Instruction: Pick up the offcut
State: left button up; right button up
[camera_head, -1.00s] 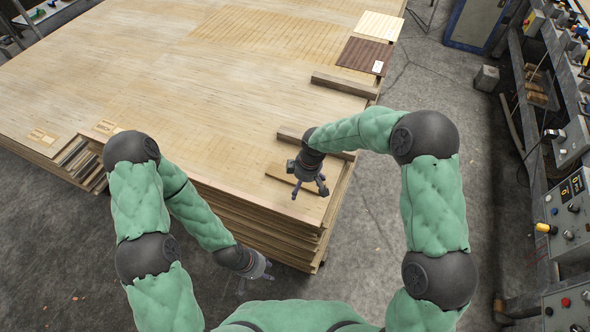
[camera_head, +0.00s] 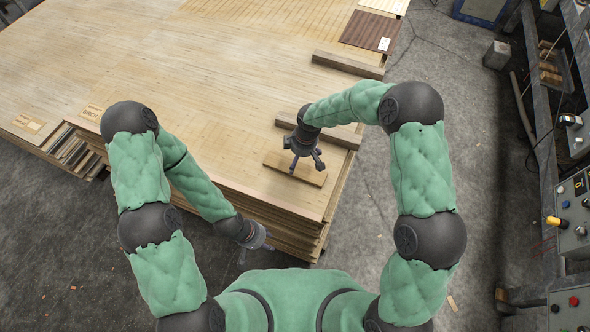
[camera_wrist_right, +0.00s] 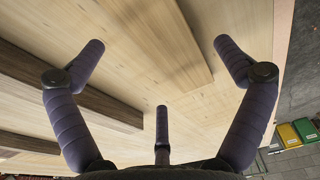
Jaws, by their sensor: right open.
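The offcut, a short flat piece of light brown wood (camera_head: 273,162), lies on the near right corner of the veneer stack (camera_head: 240,125). My right gripper (camera_head: 306,167) is over it, fingers spread and empty. In the right wrist view the offcut (camera_wrist_right: 150,40) runs from the top edge down between the spread fingers (camera_wrist_right: 155,75), with its end short of the middle finger. I cannot tell the exact height of the fingers above it. My left gripper (camera_head: 252,245) hangs low beside the front of the stack; its fingers are too small and dark to read.
A wooden batten (camera_head: 340,136) lies just behind the offcut, and another (camera_head: 348,64) lies farther back. A dark veneer sheet (camera_head: 368,32) is beyond. A machine bench with controls (camera_head: 570,200) stands at the right.

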aim_at(297, 165)
jog(key=f+b, duration=0.1)
jog(key=f, duration=0.2)
jog(key=f+b, duration=0.1)
jog(key=f, duration=0.1)
jog(key=shift+w+a+f+b, duration=0.1)
jog(key=shift+w+a+b, duration=0.2)
jog(key=shift+b, duration=0.05)
jog(key=c, duration=1.1)
